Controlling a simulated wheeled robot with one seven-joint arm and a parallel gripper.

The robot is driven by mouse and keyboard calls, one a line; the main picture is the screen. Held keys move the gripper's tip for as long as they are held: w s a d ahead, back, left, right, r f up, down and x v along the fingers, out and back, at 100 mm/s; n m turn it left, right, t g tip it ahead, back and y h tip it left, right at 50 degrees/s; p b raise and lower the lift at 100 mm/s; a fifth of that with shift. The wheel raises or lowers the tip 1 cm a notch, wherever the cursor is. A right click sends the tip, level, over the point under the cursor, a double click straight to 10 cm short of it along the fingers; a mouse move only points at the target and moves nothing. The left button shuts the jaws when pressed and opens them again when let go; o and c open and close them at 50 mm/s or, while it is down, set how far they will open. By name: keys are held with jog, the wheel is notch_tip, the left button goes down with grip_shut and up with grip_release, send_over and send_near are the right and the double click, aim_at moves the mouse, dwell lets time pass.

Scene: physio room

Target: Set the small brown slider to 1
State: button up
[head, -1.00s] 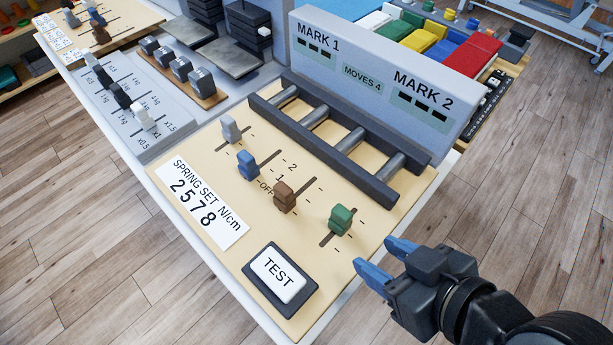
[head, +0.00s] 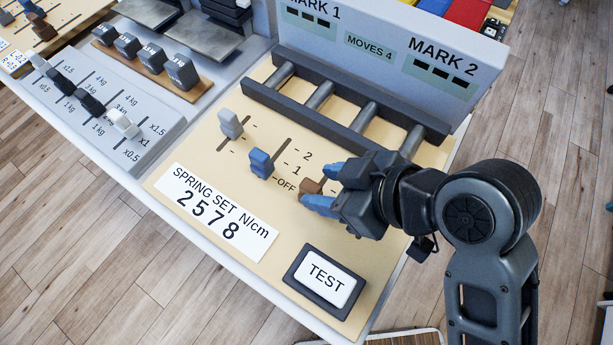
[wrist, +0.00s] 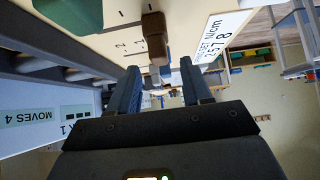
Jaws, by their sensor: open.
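The brown slider (head: 311,187) stands on the tan spring panel (head: 222,172), right of the blue slider and beside the OFF label; its exact mark is hard to tell. My gripper (head: 328,189) is open, with its blue fingertips close on either side of the brown slider. In the wrist view the brown slider (wrist: 154,38) shows just beyond the gap between the open fingers (wrist: 160,68); I cannot tell whether either touches it. Labels 2, 1 and OFF run along the panel left of it. Another brown slider (head: 42,30) is on the far-left board.
A blue slider (head: 260,163) and a grey slider (head: 230,123) stand left of the brown one. The green slider (wrist: 70,12) is hidden by my gripper in the head view. A dark rail frame (head: 325,128) lies behind; the TEST button (head: 325,284) lies in front.

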aim_at(312, 185)
jog(key=shift+x, duration=2.2)
grip_shut()
jog(key=shift+w+d, duration=0.1)
